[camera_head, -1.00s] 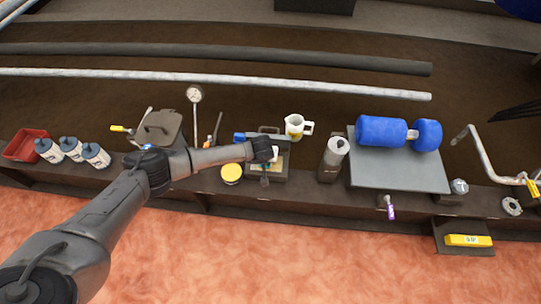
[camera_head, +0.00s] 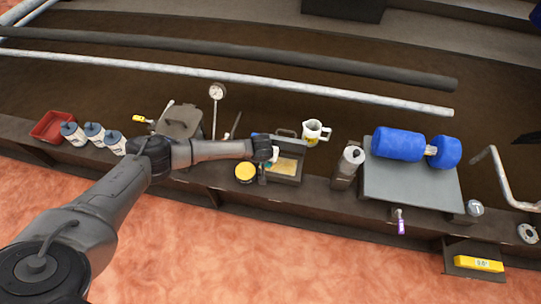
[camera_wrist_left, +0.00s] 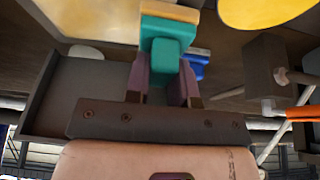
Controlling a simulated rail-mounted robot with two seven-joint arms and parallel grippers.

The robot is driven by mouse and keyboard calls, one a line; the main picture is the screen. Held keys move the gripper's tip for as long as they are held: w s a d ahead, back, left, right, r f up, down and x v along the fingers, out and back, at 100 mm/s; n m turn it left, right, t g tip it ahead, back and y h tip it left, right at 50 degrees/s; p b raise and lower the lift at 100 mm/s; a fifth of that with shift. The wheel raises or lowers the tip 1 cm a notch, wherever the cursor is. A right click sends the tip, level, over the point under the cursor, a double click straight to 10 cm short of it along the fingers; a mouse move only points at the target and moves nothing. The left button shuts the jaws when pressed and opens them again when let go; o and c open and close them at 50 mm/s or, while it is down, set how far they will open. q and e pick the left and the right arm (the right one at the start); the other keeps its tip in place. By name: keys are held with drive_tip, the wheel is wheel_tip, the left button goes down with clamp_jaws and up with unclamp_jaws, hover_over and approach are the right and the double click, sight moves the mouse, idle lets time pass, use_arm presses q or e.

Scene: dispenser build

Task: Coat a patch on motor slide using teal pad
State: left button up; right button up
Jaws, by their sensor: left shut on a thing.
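My left gripper (camera_head: 262,165) is at the left edge of the grey tray (camera_head: 299,171), which has a yellowish inner surface. In the left wrist view the fingers (camera_wrist_left: 163,88) are shut on the teal pad (camera_wrist_left: 165,55) by its block-like grip. A wider teal band and a pale layer lie beyond the grip. Whether the pad touches anything is not clear. What appears to be the motor slide, a grey plate (camera_head: 410,188) bearing a blue motor (camera_head: 398,144), is farther right, away from the gripper. My right gripper is not in view.
A yellow-lidded jar (camera_head: 245,172) stands just left of the tray. A white jug (camera_head: 315,132) is behind it, and a grey canister (camera_head: 348,166) stands between tray and plate. Several bottles (camera_head: 94,134) and a red bin (camera_head: 51,126) are at left.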

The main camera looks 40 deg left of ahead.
use_arm(q)
drive_tip(key=shift+a+f, duration=0.15)
drive_tip(key=shift+a, duration=0.05)
drive_tip(key=shift+d, duration=0.1)
drive_tip(key=shift+w+d, duration=0.3)
drive_tip(key=shift+w+d+r+b, duration=0.1)
drive_tip(key=shift+w+d+b, duration=0.2)
drive_tip(key=shift+d, duration=0.45)
drive_tip(key=shift+w+d+r+b, duration=0.1)
drive_tip(key=shift+w+d+b, duration=0.1)
drive_tip(key=shift+w+d, duration=0.4)
drive_tip(key=shift+d, duration=0.45)
drive_tip(key=shift+w+d+f+b, duration=0.1)
drive_tip(key=shift+w+d+b, duration=0.25)
drive_tip(key=shift+d, duration=0.3)
drive_tip(key=shift+w+d+b, duration=0.3)
drive_tip(key=shift+d, duration=0.35)
drive_tip(key=shift+w+d, duration=0.1)
drive_tip(key=shift+d, duration=0.15)
